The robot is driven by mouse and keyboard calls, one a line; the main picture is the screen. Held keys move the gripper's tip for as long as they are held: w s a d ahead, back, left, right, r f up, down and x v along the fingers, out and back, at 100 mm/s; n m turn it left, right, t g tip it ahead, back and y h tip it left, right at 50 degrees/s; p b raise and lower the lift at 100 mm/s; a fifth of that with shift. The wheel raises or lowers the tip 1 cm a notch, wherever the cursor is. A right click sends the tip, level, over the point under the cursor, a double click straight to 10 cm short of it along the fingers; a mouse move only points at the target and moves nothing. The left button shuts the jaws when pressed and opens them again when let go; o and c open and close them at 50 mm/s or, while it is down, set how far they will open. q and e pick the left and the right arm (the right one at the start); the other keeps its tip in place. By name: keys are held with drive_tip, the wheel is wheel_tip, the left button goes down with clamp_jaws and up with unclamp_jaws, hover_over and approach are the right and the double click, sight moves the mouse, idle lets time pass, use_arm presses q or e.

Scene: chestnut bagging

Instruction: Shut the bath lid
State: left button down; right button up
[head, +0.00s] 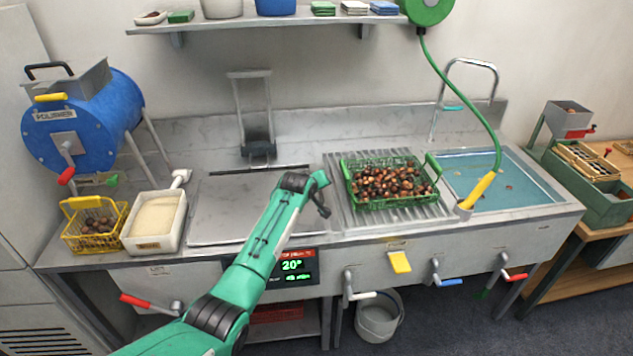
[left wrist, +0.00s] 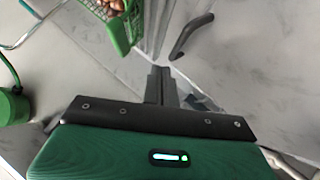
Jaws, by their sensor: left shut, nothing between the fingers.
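The bath lid (head: 225,215) is a flat grey steel panel in the worktop, left of the ribbed drainer. It appears to lie flat and level over the bath, with no open water showing there. A dark strip (head: 258,169) runs along its back edge. My left gripper (head: 323,210) is above the lid's right side, near the drainer, shut and empty. In the left wrist view its closed fingers (left wrist: 160,85) point at the steel surface. A black curved handle (left wrist: 191,36) shows just beyond them, apart from the fingers. My arm hides part of the lid. My right gripper is out of view.
A green crate of chestnuts (head: 353,204) stands on the drainer (head: 335,185), close right of my gripper. The water basin (head: 515,185) is farther right. A white tub (head: 140,242) and yellow basket (head: 72,240) stand left. A steel frame (head: 235,95) rises behind the lid.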

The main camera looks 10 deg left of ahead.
use_arm(q)
drive_tip(key=shift+w+d+r+b+v, duration=0.3)
drive_tip(key=shift+d+r+b+v, duration=0.25)
drive_tip(key=shift+v, duration=2.85)
drive_tip(key=s+a+f+m+g, duration=0.1)
drive_tip(key=s+a+f, duration=0.1)
drive_tip(key=s+f, duration=0.5)
drive_tip(key=s+a+f+m+g+y, duration=0.1)
drive_tip(key=s+a+f, duration=0.2)
drive_tip(key=s, duration=0.7)
drive_tip(key=s+a+f+m+g, duration=0.2)
drive_tip(key=s+f, duration=0.3)
drive_tip(key=s, duration=0.4)
drive_tip(key=s+a+r+m+g+y, duration=0.1)
drive_tip(key=s+a+m+g, duration=0.1)
drive_tip(key=s, duration=1.2)
drive_tip(key=s+a+r+m+g, duration=0.1)
drive_tip(key=s+a+m, duration=0.15)
drive_tip(key=s, duration=1.15)
wheel_tip(320, 180, down, 31)
drive_tip(key=g, duration=0.2)
drive_tip(key=s+a+f, duration=0.3)
drive_tip(key=s+f, duration=1.6)
drive_tip(key=f, duration=0.1)
drive_tip(key=shift+s+a+g, duration=0.2)
drive_tip(key=shift+s+g, duration=0.1)
drive_tip(key=shift+g, duration=0.1)
